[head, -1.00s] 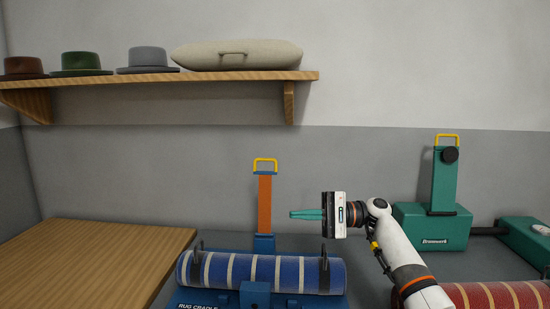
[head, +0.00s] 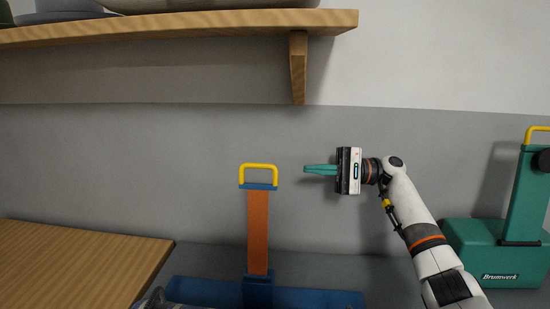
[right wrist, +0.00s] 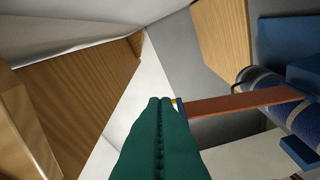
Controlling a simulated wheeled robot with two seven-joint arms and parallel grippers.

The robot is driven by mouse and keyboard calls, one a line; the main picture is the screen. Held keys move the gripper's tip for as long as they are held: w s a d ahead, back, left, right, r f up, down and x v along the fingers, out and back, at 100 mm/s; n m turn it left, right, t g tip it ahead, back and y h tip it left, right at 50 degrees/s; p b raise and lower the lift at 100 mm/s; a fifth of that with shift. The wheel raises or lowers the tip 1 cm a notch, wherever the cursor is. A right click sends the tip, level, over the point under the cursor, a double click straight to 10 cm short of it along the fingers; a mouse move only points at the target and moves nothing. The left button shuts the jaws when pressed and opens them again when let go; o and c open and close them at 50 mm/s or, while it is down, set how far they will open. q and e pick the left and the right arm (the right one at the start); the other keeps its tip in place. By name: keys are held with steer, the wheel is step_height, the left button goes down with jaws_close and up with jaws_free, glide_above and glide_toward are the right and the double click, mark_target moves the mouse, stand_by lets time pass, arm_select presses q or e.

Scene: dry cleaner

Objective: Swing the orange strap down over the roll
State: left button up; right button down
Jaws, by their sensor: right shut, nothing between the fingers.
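The orange strap (head: 258,230) stands upright from a blue hinge block at the back of the blue cradle (head: 310,298). A blue bar and a yellow handle (head: 259,169) top it. My right gripper (head: 306,169) is shut and empty, to the right of the handle at about its height, with a gap in the head view. In the right wrist view its green fingers (right wrist: 160,115) cover the centre, and the strap (right wrist: 240,103) runs off to the right toward the blue striped roll (right wrist: 275,88). Most of the roll is below the head view. My left gripper is not in view.
A wooden shelf (head: 180,26) with hats and a bag hangs above on the wall. A wooden table (head: 75,262) is at the left. A green Brumwerk machine (head: 490,250) stands at the right, behind my right arm.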

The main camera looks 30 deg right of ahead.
mark_target(271, 167)
steer(key=a+r+p, duration=0.1)
steer(key=a, duration=0.2)
steer(key=w+a+p, duration=0.1)
steer(key=a, duration=0.3)
steer(key=a+r+p, duration=0.1)
steer(key=a, duration=0.2)
steer(key=shift+w+a+r+p, duration=0.3)
steer(key=shift+w+a+r, duration=0.05)
steer(key=shift+a, duration=0.05)
steer(key=shift+s+a+r, duration=0.15)
steer(key=shift+s+a, duration=0.05)
steer(key=shift+s, duration=0.15)
steer(key=shift+a, duration=0.1)
steer(key=shift+a, duration=0.1)
